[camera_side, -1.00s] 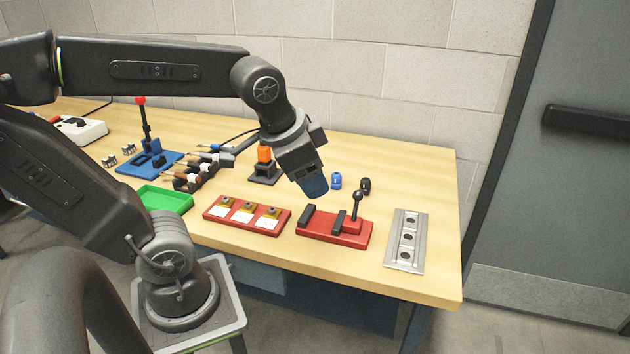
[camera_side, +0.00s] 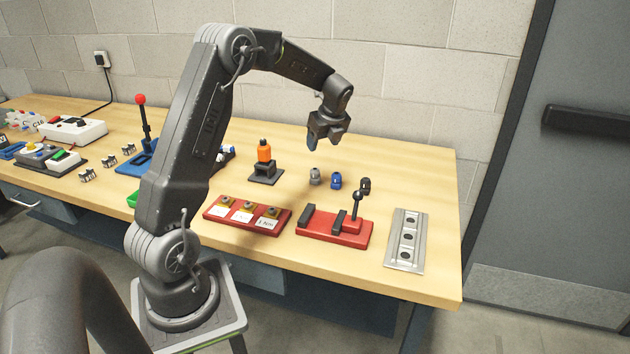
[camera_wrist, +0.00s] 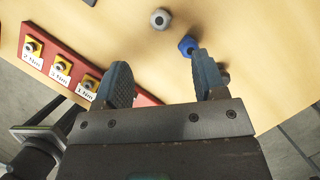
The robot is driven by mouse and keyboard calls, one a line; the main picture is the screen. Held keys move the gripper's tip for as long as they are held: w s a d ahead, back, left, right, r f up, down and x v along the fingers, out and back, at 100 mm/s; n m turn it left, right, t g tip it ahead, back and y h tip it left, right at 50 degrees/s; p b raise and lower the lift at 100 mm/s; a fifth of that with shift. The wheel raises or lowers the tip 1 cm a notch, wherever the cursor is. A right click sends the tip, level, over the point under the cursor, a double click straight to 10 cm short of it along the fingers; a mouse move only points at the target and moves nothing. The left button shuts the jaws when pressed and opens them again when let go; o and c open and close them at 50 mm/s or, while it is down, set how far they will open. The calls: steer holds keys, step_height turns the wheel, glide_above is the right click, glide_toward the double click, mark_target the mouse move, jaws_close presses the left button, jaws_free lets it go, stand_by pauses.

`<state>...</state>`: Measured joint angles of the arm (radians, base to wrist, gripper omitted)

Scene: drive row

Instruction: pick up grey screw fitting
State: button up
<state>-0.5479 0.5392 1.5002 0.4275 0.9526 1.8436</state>
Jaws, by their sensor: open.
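The grey screw fitting (camera_side: 315,176) stands on the wooden bench, just left of a blue fitting (camera_side: 336,181). In the wrist view the grey fitting (camera_wrist: 160,19) lies beyond my fingertips, near the top of the picture and between the two finger lines. The blue fitting (camera_wrist: 187,45) shows just beyond the tip of the right finger. My gripper (camera_side: 322,142) is above the bench, over the area of the fittings and apart from them. In the wrist view my gripper (camera_wrist: 160,78) is open, with nothing between its fingers.
A black fitting (camera_side: 365,186) stands right of the blue one. A red base with a black lever (camera_side: 340,229) and a red tray of labelled parts (camera_side: 246,216) lie in front. An orange-topped part (camera_side: 265,160) stands left. Bare bench lies behind the fittings.

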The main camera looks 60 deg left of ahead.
mark_target(316, 170)
steer(key=x, duration=0.8)
steer(key=shift+d, duration=0.1)
steer(key=shift+d+x, duration=0.2)
steer(key=shift+x, duration=1.15)
steer(key=shift+d+x, duration=0.15)
steer(key=shift+x, duration=1.2)
steer(key=shift+s+f, duration=0.1)
steer(key=shift+f, duration=0.05)
steer(key=c, duration=0.8)
